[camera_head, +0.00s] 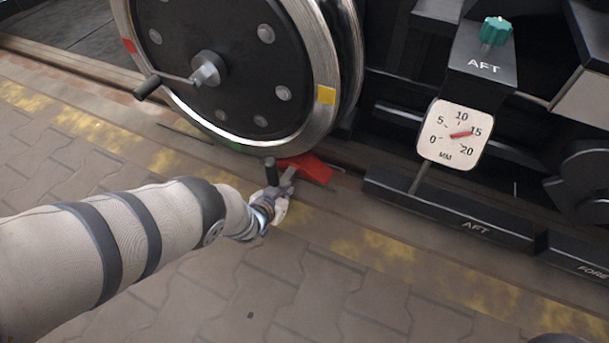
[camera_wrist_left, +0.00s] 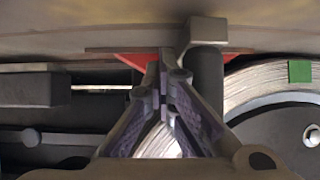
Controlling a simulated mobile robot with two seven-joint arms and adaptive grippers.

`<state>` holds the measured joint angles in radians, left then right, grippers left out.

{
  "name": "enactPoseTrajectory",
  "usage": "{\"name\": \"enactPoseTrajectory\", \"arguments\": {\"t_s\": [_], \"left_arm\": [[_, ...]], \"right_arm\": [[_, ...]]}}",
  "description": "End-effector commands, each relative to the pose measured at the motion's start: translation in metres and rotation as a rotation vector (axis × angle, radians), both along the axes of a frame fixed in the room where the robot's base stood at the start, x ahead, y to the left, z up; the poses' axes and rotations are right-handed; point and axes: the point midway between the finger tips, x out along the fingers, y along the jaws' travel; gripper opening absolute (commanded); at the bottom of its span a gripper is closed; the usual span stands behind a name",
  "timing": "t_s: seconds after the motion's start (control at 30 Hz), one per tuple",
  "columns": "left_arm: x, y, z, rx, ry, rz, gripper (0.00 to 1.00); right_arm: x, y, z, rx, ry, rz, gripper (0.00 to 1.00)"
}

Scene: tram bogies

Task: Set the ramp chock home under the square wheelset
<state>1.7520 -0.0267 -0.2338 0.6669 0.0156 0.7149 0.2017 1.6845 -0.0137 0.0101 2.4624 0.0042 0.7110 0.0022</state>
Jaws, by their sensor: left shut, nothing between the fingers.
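The red ramp chock (camera_head: 308,168) lies low at the rail, just right of the bottom of the large steel-rimmed wheel (camera_head: 225,75). I cannot tell if it touches the tread. A dark upright post (camera_head: 271,172) stands beside my left gripper (camera_head: 287,181). That gripper is at the chock's near side, fingers shut and empty. In the left wrist view the shut fingertips (camera_wrist_left: 164,66) point at the red chock (camera_wrist_left: 120,55), partly hidden behind them, with the grey post (camera_wrist_left: 206,90) close to their right. The wheel rim (camera_wrist_left: 250,85) also shows there.
A crank handle (camera_head: 165,83) juts from the wheel hub. At right stand a dial gauge (camera_head: 455,134) marked MM, needle near 15, a teal knob (camera_head: 495,31) on an AFT box, and a low dark AFT bar (camera_head: 440,208).

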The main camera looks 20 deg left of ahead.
Motion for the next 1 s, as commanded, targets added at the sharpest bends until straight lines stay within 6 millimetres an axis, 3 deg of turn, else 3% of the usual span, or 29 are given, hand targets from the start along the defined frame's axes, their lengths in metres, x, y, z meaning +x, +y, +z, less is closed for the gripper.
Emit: {"name": "enactPoseTrajectory", "arguments": {"t_s": [0.57, 1.0], "left_arm": [[0.000, 0.008, 0.000, 0.001, 0.000, 0.001, 0.00], [-0.001, -0.031, 0.000, -0.001, 0.000, 0.000, 0.00]], "right_arm": [[0.000, 0.000, 0.000, 0.000, 0.000, 0.000, 0.00], [0.000, 0.000, 0.000, 0.000, 0.000, 0.000, 0.00]]}}
